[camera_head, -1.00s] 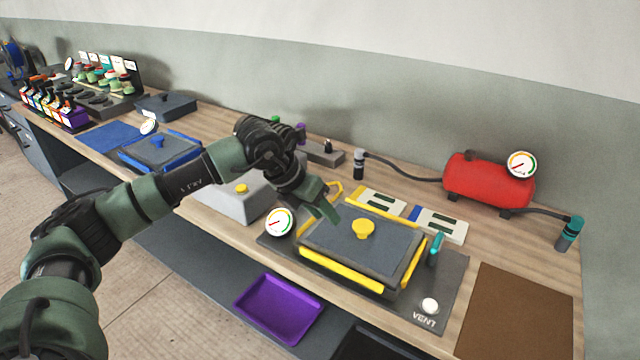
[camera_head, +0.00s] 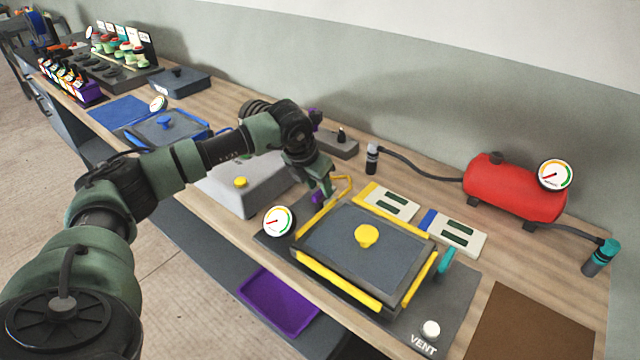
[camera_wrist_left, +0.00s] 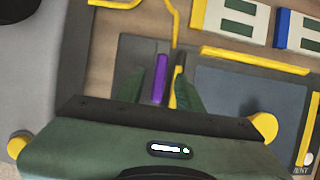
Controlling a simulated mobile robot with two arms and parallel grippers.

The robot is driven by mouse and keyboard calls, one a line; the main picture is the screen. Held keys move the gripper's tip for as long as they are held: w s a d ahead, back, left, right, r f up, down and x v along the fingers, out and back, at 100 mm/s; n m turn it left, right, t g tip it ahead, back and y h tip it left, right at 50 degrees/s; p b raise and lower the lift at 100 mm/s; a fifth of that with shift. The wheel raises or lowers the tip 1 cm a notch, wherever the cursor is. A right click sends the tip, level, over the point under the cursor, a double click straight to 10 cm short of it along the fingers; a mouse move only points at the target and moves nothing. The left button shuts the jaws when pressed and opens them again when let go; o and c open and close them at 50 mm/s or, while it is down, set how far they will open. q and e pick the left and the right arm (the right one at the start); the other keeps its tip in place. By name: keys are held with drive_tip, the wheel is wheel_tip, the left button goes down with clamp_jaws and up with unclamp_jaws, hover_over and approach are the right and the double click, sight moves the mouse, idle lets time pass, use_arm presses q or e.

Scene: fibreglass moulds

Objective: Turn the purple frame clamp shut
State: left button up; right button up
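The purple frame clamp (camera_head: 317,197) is at the left corner of the yellow-edged mould frame (camera_head: 338,283), partly hidden by my left gripper in the head view. In the left wrist view its long purple handle (camera_wrist_left: 160,78) lies between the two green fingers. My left gripper (camera_head: 322,187) points down at the clamp. In the wrist view (camera_wrist_left: 160,88) its fingers are apart, one on each side of the handle, with gaps showing; contact cannot be told. My right gripper is not in view.
A teal clamp (camera_head: 445,262) stands at the frame's right side. A gauge (camera_head: 279,221) and a grey box (camera_head: 240,198) are left of the frame. A yellow knob (camera_head: 367,236) rises from the lid. A red tank (camera_head: 513,187) with hoses is at the back right.

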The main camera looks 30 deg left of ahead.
use_arm(q)
drive_tip(key=shift+w+f, duration=0.15)
drive_tip(key=shift+f, duration=0.3)
drive_tip(key=c, duration=0.7)
clamp_jaws()
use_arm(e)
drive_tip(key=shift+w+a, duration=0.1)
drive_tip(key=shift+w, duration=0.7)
